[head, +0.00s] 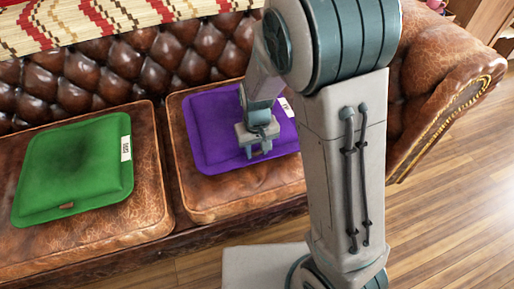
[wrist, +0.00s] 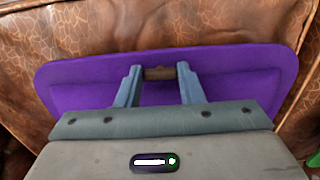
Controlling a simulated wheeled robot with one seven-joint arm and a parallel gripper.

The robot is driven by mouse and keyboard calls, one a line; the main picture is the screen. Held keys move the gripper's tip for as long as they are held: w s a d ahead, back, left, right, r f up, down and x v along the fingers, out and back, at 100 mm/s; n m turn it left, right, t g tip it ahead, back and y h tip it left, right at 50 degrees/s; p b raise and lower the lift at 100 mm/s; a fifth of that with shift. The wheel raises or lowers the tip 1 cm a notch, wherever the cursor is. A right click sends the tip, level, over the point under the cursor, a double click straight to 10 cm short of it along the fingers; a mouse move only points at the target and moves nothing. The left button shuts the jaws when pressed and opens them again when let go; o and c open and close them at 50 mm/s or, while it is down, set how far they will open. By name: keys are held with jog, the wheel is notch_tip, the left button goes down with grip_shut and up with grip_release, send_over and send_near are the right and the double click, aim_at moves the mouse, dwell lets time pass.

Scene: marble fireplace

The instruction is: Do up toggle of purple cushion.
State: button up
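The purple cushion (head: 210,125) lies flat on the right-hand sofa seat, with a pale label (head: 286,107) at its right edge. In the wrist view the cushion (wrist: 90,87) fills the middle. Its brown toggle (wrist: 159,73) lies near the edge at the top of that view. My gripper (head: 258,150) points down over the front part of the cushion. In the wrist view my gripper's fingertips (wrist: 159,68) stand at the two ends of the toggle. The toggle fills the gap, so the fingers look shut on it. The gripper hides the toggle in the head view. Any loop is not distinguishable.
A green cushion (head: 75,170) with its own brown toggle (head: 67,206) lies on the left seat. The tufted leather backrest (head: 130,70) rises behind, with a patterned throw (head: 110,20) on top. The sofa's armrest (head: 445,80) is at right. Wooden floor (head: 450,200) is clear at right.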

aim_at(257, 152)
jog(key=shift+n, duration=1.5)
jog(key=o, duration=1)
jog(key=shift+r, duration=0.1)
notch_tip(257, 152, up, 14)
jog(key=p, duration=1.1)
jog(key=shift+p, duration=0.4)
